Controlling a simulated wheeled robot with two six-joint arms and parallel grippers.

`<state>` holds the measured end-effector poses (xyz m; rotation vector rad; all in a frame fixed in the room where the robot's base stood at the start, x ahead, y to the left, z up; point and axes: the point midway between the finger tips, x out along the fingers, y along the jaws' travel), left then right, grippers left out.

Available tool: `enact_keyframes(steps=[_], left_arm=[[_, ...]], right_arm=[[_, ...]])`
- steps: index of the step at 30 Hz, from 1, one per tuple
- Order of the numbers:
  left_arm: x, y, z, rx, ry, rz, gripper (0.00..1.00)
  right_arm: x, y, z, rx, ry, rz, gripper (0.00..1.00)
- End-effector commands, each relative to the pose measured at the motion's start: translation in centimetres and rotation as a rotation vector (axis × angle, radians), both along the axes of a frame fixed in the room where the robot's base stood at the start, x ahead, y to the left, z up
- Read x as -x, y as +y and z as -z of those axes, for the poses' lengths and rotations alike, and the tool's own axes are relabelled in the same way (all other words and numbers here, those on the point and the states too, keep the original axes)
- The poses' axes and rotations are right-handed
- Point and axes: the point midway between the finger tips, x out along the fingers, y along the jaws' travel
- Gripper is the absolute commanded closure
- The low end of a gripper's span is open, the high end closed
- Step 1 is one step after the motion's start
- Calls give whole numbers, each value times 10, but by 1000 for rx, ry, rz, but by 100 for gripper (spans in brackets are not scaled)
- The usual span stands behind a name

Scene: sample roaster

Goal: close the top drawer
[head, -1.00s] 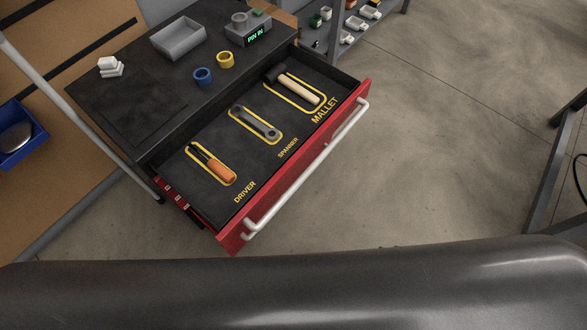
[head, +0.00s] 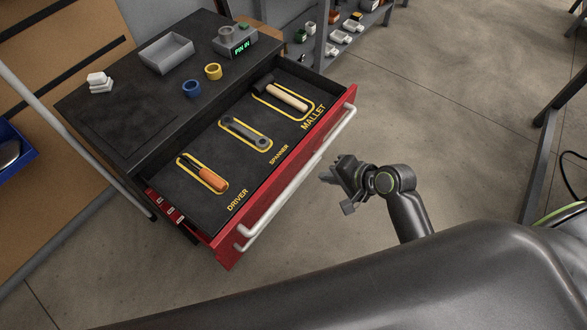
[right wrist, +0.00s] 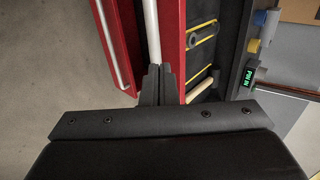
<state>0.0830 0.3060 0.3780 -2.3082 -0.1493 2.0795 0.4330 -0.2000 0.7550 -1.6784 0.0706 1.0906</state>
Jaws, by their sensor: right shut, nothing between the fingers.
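The top drawer (head: 223,252) has a red front and a long pale bar handle (head: 297,180). It stands pulled out of the dark cabinet, its inside exposed. A driver (head: 209,178), a spanner (head: 245,134) and a mallet (head: 286,97) lie in their yellow outlines. My right gripper (head: 332,170) is shut and empty, in front of the drawer front, to the right of the handle in the head view. In the right wrist view, the fingertips (right wrist: 159,68) overlap the end of the visible handle (right wrist: 152,30); I cannot tell whether they touch. My left gripper is out of view.
The cabinet top (head: 125,118) holds a grey tray (head: 166,54), blue (head: 192,88) and yellow (head: 213,71) rings, white blocks (head: 99,83) and a device reading "PIN IN" (head: 235,42). Shelving stands behind. Open floor (head: 440,105) lies to the right.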

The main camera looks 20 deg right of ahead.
Motion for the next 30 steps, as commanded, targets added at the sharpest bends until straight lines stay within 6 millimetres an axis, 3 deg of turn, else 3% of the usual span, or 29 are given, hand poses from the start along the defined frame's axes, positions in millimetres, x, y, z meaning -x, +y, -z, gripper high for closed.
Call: enact_keyframes(steps=[13,21,30], left_arm=[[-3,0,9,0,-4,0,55],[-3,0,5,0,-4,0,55],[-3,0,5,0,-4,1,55]], right_arm=[[-49,39,58,-1,0,1,100],[-76,60,57,1,0,1,100],[-80,63,58,2,-2,2,100]])
